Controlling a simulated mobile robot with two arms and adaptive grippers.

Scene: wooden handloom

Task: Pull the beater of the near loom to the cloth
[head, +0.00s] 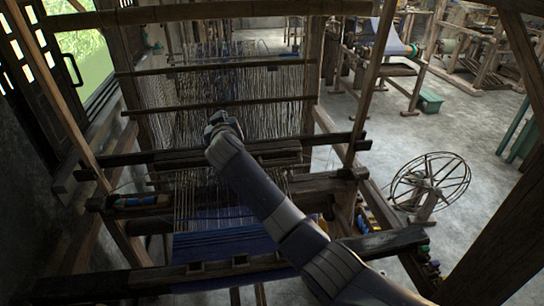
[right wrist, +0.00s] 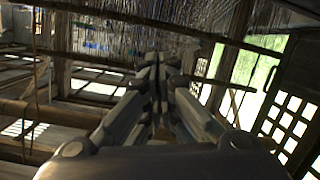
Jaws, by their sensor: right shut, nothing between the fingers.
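The near loom's beater (head: 315,186) is a dark wooden crosspiece spanning the warp threads (head: 195,205), partly hidden by my right arm. The woven blue cloth (head: 215,243) lies nearer the front, with a stretch of bare warp between it and the beater. My right gripper (head: 222,120) reaches over the loom from the lower right. It looks above or just beyond the dark crossbars; contact cannot be told. Its fingers are together and empty, as the right wrist view also shows (right wrist: 153,62). My left gripper is not in view.
Upper crossbars (head: 220,106) and hanging threads stand behind the gripper. The loom's front beam (head: 130,283) crosses the bottom. A spoked winding wheel (head: 430,182) stands to the right on open concrete floor. Other looms are at the back right. A window is at the left.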

